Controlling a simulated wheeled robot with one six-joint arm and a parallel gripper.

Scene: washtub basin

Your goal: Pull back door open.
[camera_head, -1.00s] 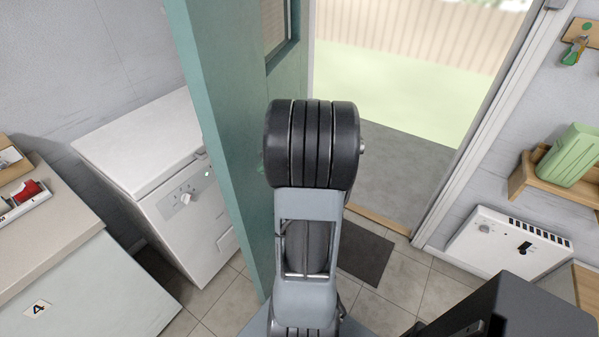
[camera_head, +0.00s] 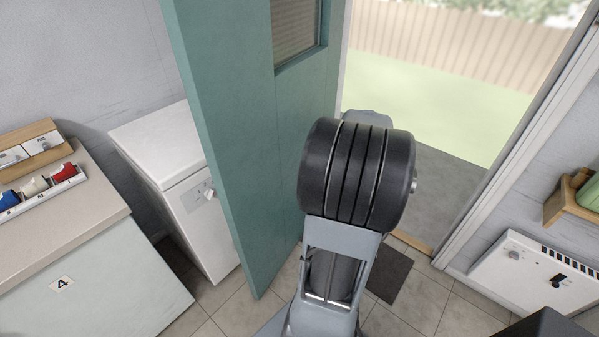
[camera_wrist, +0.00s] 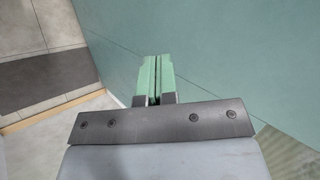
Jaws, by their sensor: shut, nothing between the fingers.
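The back door (camera_head: 232,130) is a green panel with a window, and it stands swung open into the room. In the head view its doorway (camera_head: 425,110) shows grass and a fence beyond. In the wrist view the door's green face (camera_wrist: 220,60) fills the right side. My gripper (camera_wrist: 153,62) has pale green fingertips pressed together with nothing between them. It is close to the door face; I cannot tell whether it touches. In the head view my arm hides the gripper. No door handle is visible.
A white appliance (camera_head: 165,150) stands behind the door, with a counter (camera_head: 80,220) at the left. A dark mat (camera_head: 389,275) lies by the threshold. A white wall heater (camera_head: 530,275) and a wooden shelf (camera_head: 557,205) are on the right wall. Grass outside is open.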

